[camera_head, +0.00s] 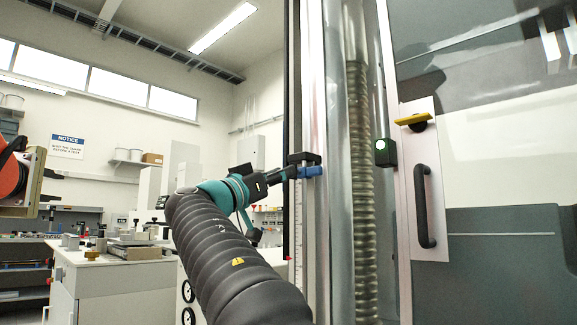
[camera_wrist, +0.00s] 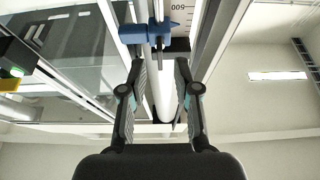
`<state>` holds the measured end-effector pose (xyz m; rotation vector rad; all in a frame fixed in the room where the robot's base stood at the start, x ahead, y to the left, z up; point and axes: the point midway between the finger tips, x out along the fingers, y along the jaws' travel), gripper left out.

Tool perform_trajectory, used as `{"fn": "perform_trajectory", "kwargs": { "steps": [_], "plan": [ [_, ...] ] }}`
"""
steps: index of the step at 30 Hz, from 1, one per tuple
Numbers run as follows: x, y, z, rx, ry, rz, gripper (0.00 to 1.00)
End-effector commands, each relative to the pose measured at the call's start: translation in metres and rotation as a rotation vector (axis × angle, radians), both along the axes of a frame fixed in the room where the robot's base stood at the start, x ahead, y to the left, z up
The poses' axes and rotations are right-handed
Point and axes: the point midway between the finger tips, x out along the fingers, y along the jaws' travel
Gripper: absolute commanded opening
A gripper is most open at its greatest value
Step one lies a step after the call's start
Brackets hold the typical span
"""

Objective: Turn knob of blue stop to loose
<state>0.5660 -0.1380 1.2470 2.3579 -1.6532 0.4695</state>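The blue stop (camera_head: 310,171) sits on the vertical rod of the tall machine, just beyond my gripper's tips in the head view. In the wrist view the blue stop (camera_wrist: 146,32) is above and slightly left of the gap between my fingers. Its knob cannot be told clearly from its body. My gripper (camera_wrist: 160,64) is open, its two dark fingers apart with nothing held between them. The pale rod (camera_wrist: 163,92) shows in the gap, behind the fingers. In the head view my gripper (camera_head: 283,174) is partly hard to make out against the stop.
A black bracket (camera_head: 303,158) lies just above the stop. A scale (camera_wrist: 179,14) runs beside the rod. To the right are a green-lit black box (camera_head: 385,152), a yellow latch (camera_head: 413,120) and a door handle (camera_head: 425,206). A workbench (camera_head: 110,285) stands at the left.

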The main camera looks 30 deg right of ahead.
Motion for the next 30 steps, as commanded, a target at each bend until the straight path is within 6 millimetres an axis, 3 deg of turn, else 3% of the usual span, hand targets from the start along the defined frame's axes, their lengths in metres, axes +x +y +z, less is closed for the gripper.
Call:
{"fn": "perform_trajectory", "kwargs": {
  "steps": [7, 18, 19, 22, 23, 30],
  "plan": [
    [0.009, -0.024, 0.012, 0.0, 0.001, -0.001, 0.31],
    [0.011, -0.029, 0.012, 0.0, 0.0, 0.001, 0.31],
    [0.011, -0.029, 0.012, 0.0, 0.0, 0.001, 0.29],
    [0.01, -0.029, 0.012, 0.0, 0.0, 0.001, 0.04],
    [0.01, -0.029, 0.012, 0.0, 0.0, 0.001, 0.0],
    [0.01, -0.029, 0.012, -0.001, 0.003, 0.001, 0.0]
  ]
}}
